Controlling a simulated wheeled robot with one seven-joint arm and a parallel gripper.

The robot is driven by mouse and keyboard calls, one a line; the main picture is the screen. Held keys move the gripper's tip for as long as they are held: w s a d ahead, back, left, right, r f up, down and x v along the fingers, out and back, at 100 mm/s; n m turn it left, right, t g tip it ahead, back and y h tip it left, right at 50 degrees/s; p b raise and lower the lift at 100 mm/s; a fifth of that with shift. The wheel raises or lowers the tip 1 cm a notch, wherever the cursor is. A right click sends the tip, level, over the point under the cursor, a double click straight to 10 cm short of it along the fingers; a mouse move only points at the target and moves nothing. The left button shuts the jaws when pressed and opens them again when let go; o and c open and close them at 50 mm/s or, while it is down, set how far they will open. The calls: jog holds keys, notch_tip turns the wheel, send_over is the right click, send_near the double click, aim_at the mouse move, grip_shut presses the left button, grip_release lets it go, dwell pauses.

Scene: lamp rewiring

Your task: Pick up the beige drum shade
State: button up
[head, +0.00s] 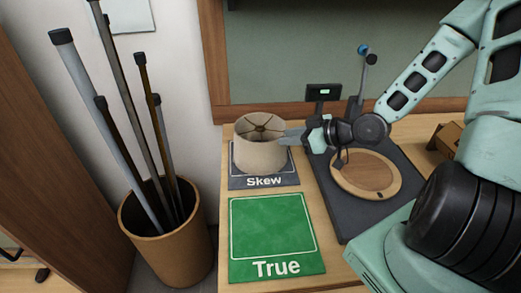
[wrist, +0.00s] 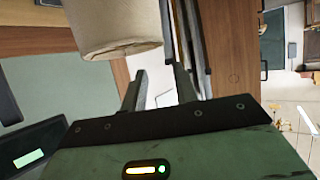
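The beige drum shade (head: 260,153) stands upright on the dark grey mat marked Skew (head: 265,181), at the back left of the table. My gripper (head: 290,137) is at the right side of the shade, its fingers pointing left toward it. In the wrist view, the shade (wrist: 115,28) shows at the top, beyond the fingertips and left of their centre. The two fingers (wrist: 160,70) are apart with nothing between them. Whether a fingertip touches the shade I cannot tell.
A green mat marked True (head: 272,238) lies empty in front. A dark stand with a round wooden plate (head: 366,174) is to the right under my arm. A small display (head: 323,92) stands behind. A bin of poles (head: 168,236) is left of the table.

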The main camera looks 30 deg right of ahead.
jog(key=shift+b+x, duration=1.85)
jog(key=shift+x, duration=4.9)
jog(key=shift+s+f, duration=0.15)
jog(key=shift+c, duration=0.3)
grip_shut()
